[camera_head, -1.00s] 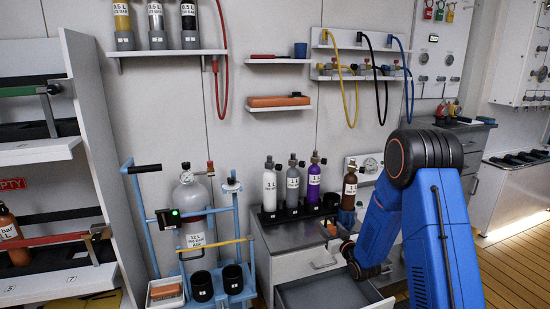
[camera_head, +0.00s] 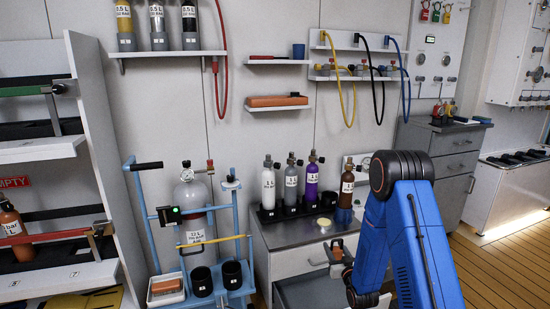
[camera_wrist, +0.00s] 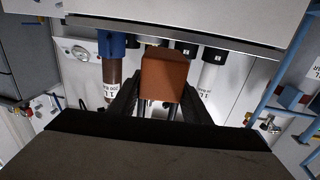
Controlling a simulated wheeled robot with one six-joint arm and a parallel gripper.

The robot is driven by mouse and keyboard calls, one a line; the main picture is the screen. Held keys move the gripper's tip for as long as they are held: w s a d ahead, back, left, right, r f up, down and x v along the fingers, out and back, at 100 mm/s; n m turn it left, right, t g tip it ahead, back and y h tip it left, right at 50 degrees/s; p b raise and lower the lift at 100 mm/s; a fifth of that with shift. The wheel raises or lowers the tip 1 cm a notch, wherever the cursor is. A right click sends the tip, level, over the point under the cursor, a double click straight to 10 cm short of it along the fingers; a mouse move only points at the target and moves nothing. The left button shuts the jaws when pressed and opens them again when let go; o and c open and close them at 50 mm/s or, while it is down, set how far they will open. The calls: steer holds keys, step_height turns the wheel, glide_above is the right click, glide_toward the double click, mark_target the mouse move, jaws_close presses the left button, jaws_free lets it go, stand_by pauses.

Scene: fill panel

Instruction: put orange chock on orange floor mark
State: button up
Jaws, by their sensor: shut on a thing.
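The orange chock (camera_wrist: 164,75) is between the two fingers of my gripper (camera_wrist: 158,104) in the wrist view, with its broad face toward the camera. My gripper is shut on it. In the head view my gripper (camera_head: 338,246) is in front of the grey cabinet, over the open drawer. A small orange part of the chock (camera_head: 337,253) shows there, partly hidden by the fingers. I cannot make out an orange floor mark in either view.
Several small bottles stand in a black rack (camera_head: 268,215) on the cabinet top, close behind my gripper. A yellow disc (camera_head: 324,222) lies in front of them. The open drawer (camera_head: 300,292) juts forward. A blue trolley (camera_head: 243,220) stands left. Wooden floor (camera_head: 510,265) is clear at right.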

steer(key=s+d+f+m+h, duration=0.2)
steer(key=s+f, duration=0.3)
steer(key=f, duration=0.4)
steer(key=shift+s+d+f+h, duration=0.15)
steer(key=shift+s+d+h, duration=0.1)
steer(key=shift+d+h, duration=0.5)
